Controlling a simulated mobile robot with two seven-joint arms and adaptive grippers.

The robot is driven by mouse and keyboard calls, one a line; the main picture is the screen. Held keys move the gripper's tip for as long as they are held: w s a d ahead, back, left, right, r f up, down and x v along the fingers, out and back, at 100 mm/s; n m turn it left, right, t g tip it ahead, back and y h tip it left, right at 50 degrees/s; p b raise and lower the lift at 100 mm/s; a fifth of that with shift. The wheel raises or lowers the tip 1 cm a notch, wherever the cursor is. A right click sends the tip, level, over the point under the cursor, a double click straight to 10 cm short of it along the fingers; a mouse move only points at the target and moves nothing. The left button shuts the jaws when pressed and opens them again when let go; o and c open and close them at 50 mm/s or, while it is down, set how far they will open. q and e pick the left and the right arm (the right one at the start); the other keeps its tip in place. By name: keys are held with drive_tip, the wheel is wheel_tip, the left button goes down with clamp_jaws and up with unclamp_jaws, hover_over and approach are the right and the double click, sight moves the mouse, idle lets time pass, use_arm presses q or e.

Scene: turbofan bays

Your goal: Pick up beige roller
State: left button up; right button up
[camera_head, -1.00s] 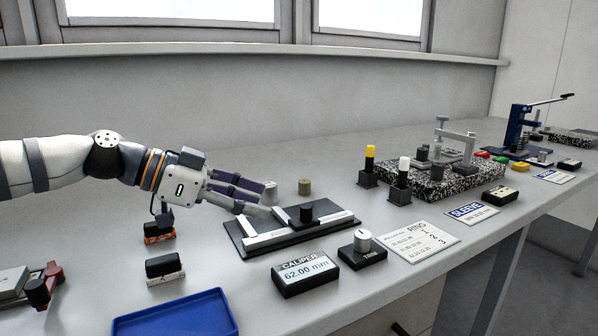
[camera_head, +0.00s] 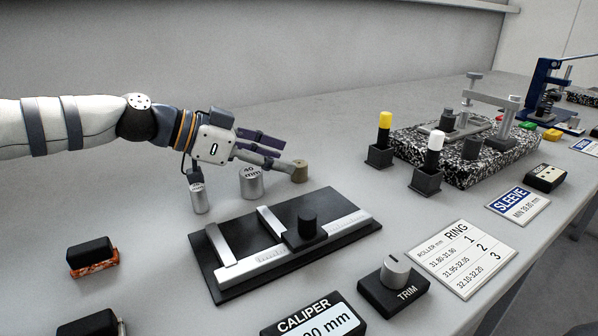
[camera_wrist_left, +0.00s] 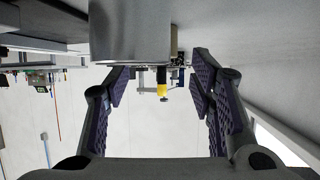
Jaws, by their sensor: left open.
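The beige roller (camera_head: 300,171) is a short olive-beige cylinder standing upright on the bench, behind the caliper fixture. My left gripper (camera_head: 286,156) is open, its fingers pointing right. In the head view its lower fingertip overlaps the roller's left edge; I cannot tell if they touch. A silver cylinder marked 40 (camera_head: 251,183) stands just left of the roller, below the fingers. My right gripper is not in view.
The black caliper fixture (camera_head: 225,283) lies in front. A smaller silver cylinder (camera_head: 198,199) stands to the left. Yellow-topped (camera_head: 384,135) and white-topped (camera_head: 434,150) plugs stand in dark blocks to the right, before a speckled plate (camera_head: 480,172). Bare bench lies behind the roller.

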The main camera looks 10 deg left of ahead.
sight(297, 163)
use_arm(q)
drive_tip(key=x, duration=0.4)
drive_tip(key=shift+w+a+f, duration=0.15)
drive_tip(key=shift+w, duration=0.05)
clamp_jaws()
